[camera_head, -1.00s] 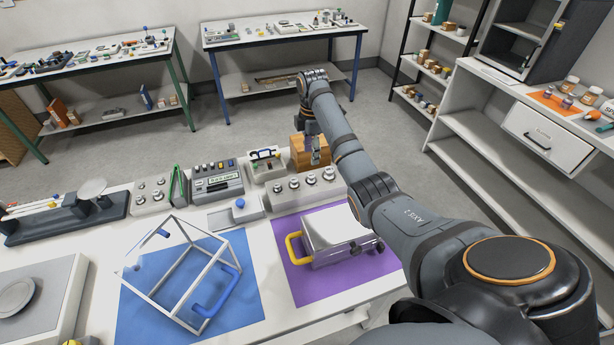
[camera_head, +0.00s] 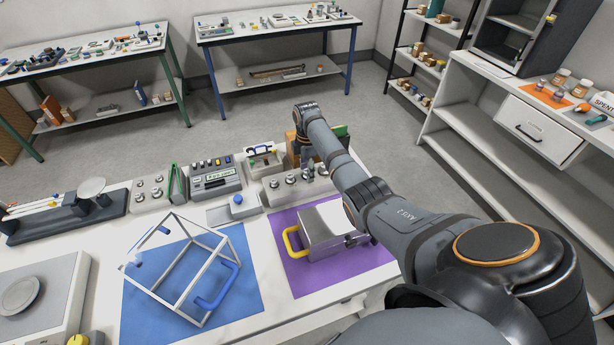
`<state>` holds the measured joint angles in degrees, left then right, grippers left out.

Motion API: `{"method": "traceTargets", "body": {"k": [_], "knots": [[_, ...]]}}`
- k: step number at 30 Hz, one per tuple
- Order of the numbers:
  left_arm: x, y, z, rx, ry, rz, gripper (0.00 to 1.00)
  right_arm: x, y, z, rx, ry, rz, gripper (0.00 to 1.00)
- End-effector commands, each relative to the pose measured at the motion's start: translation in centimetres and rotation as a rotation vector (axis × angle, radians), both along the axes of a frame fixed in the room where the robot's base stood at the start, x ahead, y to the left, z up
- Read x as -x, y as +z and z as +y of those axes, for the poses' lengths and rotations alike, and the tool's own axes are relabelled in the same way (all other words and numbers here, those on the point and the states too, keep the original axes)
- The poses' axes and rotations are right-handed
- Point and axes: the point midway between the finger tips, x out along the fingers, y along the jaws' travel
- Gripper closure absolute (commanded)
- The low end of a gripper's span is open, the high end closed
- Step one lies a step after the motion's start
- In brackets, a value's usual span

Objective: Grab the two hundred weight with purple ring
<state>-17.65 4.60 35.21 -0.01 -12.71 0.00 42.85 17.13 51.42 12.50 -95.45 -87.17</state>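My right arm reaches forward over the table from the lower right. My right gripper (camera_head: 308,168) points down over the right part of a grey weight block (camera_head: 283,202) that holds several silver knobbed weights. It is small and partly covered by my own arm, so I cannot tell whether its fingers are open or hold anything. A second grey block (camera_head: 147,204) with similar silver weights stands further left. No purple ring can be made out on any weight at this size. My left gripper is not in view.
A metal box (camera_head: 328,231) with a yellow handle sits on a purple mat (camera_head: 305,280). A white wire cube (camera_head: 180,265) stands on a blue mat (camera_head: 245,300). A wooden block (camera_head: 291,148) is behind my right gripper. A scale (camera_head: 45,300) is at left.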

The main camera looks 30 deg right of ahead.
Motion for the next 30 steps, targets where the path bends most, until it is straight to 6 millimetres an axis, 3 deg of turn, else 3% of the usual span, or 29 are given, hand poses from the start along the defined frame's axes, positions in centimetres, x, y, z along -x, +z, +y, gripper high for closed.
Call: {"method": "traceTargets", "body": {"k": [1,11,23,30], "knots": [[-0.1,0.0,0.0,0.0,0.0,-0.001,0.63,0.0,0.0,0.0,0.0,0.0,0.0,0.56],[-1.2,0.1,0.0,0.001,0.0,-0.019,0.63,0.0,0.0,0.0,0.0,-0.001,0.0,1.0],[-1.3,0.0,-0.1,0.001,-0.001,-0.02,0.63,-0.1,0.3,0.0,0.0,-0.001,-0.002,1.0],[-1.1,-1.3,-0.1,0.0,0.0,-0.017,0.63,-0.2,3.1,-0.1,0.002,-0.001,-0.007,1.0]]}}
